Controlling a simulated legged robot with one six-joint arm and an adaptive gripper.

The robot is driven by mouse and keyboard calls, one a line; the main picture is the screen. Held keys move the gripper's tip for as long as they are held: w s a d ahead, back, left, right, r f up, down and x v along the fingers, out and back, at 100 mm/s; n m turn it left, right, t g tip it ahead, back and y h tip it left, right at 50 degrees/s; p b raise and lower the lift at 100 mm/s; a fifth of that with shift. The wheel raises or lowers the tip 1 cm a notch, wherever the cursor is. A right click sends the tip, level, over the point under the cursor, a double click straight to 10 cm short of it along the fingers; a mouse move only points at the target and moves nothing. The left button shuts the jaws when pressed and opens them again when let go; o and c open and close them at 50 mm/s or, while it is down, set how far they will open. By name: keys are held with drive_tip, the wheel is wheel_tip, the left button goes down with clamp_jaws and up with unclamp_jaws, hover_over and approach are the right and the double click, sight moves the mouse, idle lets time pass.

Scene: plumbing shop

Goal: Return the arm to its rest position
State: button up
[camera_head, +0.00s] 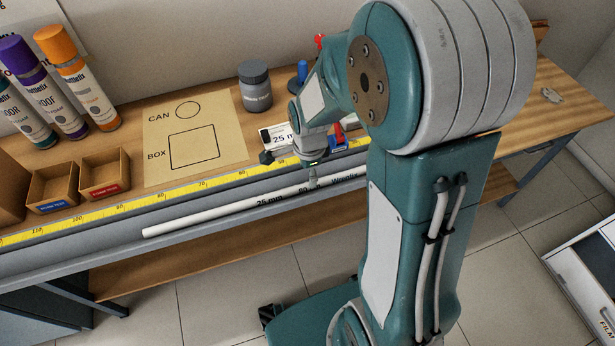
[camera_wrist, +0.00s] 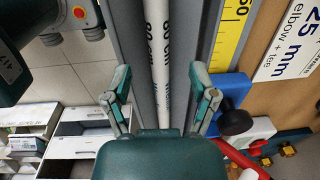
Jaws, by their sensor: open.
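My gripper (camera_wrist: 164,100) is open, with its two fingers spread on either side of a white pipe (camera_wrist: 158,60) in the wrist view. Nothing is seen between the fingertips being squeezed. In the head view the white pipe (camera_head: 215,222) lies along the front ledge of the bench, and my gripper (camera_head: 312,178) is just above it. My arm (camera_head: 420,210) reaches over the bench, bent at the elbow, and hides part of the bench and of the pipe's right end. I cannot tell whether the fingers touch the pipe.
A yellow measuring tape (camera_head: 150,202) runs along the bench. A marked card (camera_head: 196,130), a grey can (camera_head: 256,88), spray cans (camera_head: 78,78) and small wooden bins (camera_head: 104,174) stand behind it. A blue clamp-like part (camera_wrist: 232,88) is close to the right finger. Drawers (camera_head: 590,270) stand at right.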

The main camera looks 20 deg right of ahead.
wheel_tip(320, 180, up, 8)
drive_tip(key=shift+s+r, duration=0.15)
drive_tip(key=shift+s, duration=0.05)
idle(0.6)
drive_tip(key=s+r+n+t, duration=0.5)
drive_tip(key=s+r+n, duration=0.7)
drive_tip(key=n, duration=0.6)
drive_tip(key=shift+s+a+r, duration=0.25)
drive_tip(key=shift+s+a, duration=0.05)
drive_tip(key=shift+s, duration=0.75)
